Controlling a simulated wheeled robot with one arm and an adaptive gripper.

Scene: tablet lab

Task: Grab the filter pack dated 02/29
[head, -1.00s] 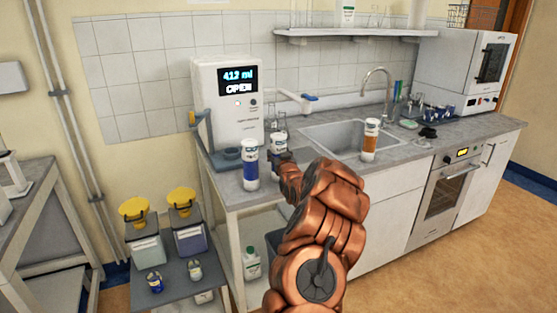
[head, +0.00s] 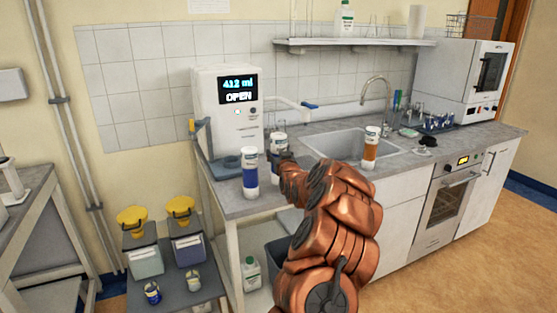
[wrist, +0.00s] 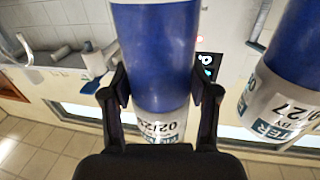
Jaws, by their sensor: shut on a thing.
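My gripper (wrist: 160,88) is shut on a blue filter pack (wrist: 155,45) with a white label band. The label reads "02/2", with its last digit hard to read. In the head view this pack (head: 278,142) is partly hidden by my gripper (head: 283,158). A second blue pack (head: 250,172) stands upright on the counter just left of it. In the wrist view that second pack (wrist: 300,50) is at the right, apart from my fingers, its label ending in "9/27". An orange pack (head: 371,148) stands by the sink, its date too small to read.
The white dispenser (head: 227,115), its display reading "412 ml OPEN", stands close behind the packs. The sink (head: 335,137) and tap (head: 377,85) are to the right. Yellow-topped containers (head: 133,218) stand on a low shelf at left. Bare counter (head: 235,208) shows in front.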

